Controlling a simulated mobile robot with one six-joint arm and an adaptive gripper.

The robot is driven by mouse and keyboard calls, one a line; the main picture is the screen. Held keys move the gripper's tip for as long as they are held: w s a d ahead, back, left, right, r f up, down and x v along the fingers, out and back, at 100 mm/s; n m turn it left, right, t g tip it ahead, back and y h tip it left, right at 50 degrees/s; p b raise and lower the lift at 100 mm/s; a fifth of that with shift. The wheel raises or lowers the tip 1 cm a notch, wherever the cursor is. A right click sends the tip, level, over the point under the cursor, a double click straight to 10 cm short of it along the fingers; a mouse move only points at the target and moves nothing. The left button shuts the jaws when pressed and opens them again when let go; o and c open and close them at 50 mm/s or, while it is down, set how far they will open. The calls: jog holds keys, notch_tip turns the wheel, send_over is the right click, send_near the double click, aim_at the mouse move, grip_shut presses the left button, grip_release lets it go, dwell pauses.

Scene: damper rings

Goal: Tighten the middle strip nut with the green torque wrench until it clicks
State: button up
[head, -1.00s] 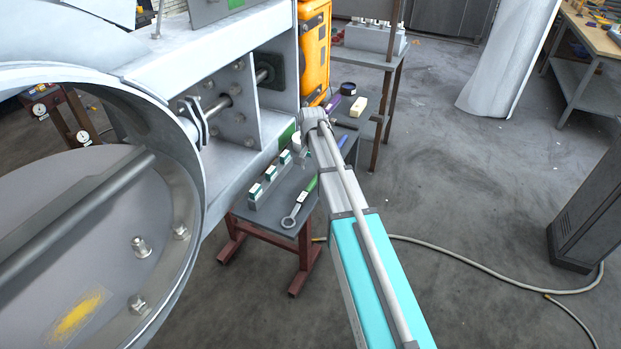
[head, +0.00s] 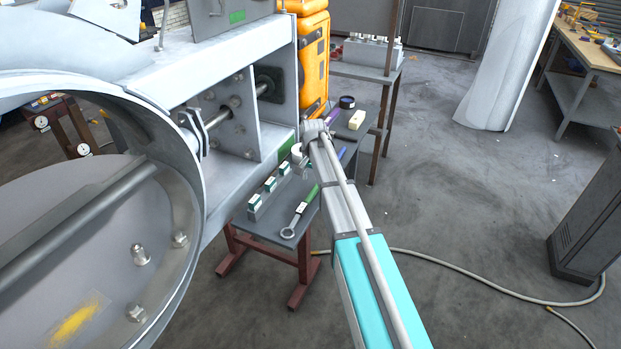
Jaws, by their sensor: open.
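The green torque wrench (head: 304,204) lies on a small dark bench at the centre, its green handle up and right and its ring end at the lower left. My gripper (head: 299,160) is small in the picture, at the far end of my arm, above the bench and up from the wrench, apart from it. It is open, with nothing seen in it; its fingers are hard to make out. Several nuts on studs, such as one nut (head: 140,255), show inside the big round grey housing (head: 197,200) at left. I cannot tell which is the middle strip nut.
Small white-and-green blocks (head: 270,184) stand in a row on the bench (head: 262,228), left of the wrench. A purple tool (head: 332,117), a black round item (head: 347,102) and a pale block (head: 356,119) lie farther back. A hose (head: 470,282) crosses the floor.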

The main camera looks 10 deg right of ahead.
aim_at(313, 191)
jog(key=shift+f+b, duration=3.3)
jog(key=shift+f, duration=0.25)
grip_shut()
jog(key=shift+r, duration=0.2)
jog(key=shift+r+p, duration=2.85)
jog(key=shift+p, duration=0.15)
jog(key=shift+d, duration=0.1)
